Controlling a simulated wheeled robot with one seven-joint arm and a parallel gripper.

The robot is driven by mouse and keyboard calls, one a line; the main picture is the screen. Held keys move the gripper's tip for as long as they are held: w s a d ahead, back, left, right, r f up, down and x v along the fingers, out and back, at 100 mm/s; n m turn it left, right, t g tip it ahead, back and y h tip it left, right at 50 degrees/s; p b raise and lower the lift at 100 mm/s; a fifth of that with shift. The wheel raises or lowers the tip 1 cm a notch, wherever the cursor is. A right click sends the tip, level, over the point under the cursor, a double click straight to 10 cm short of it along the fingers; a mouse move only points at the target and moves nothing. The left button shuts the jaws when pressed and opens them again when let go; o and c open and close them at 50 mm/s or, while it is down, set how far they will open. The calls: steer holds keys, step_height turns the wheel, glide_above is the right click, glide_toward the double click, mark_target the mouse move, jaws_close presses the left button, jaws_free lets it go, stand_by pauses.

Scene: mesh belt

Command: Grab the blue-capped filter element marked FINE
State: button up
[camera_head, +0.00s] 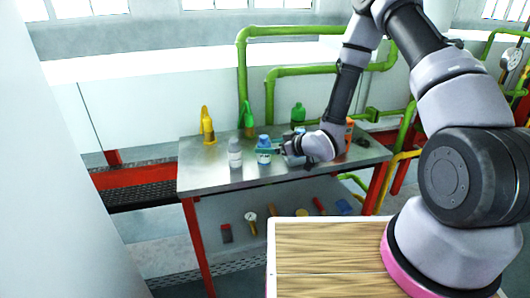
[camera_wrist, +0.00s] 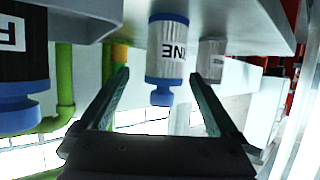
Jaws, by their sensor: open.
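In the wrist view my open gripper (camera_wrist: 158,78) has a finger on each side of the filter's outline, and contact cannot be told. A second blue-capped element (camera_wrist: 22,60) with a dark band and partial "F" is nearer, at left.
Yellow (camera_head: 208,127) and green (camera_head: 247,118) bottles stand behind. Orange items are right of my wrist. Green pipes (camera_head: 290,31) run behind the table (camera_head: 205,176).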

steer(key=x, duration=0.5)
steer(key=shift+a, duration=0.3)
jaws_close()
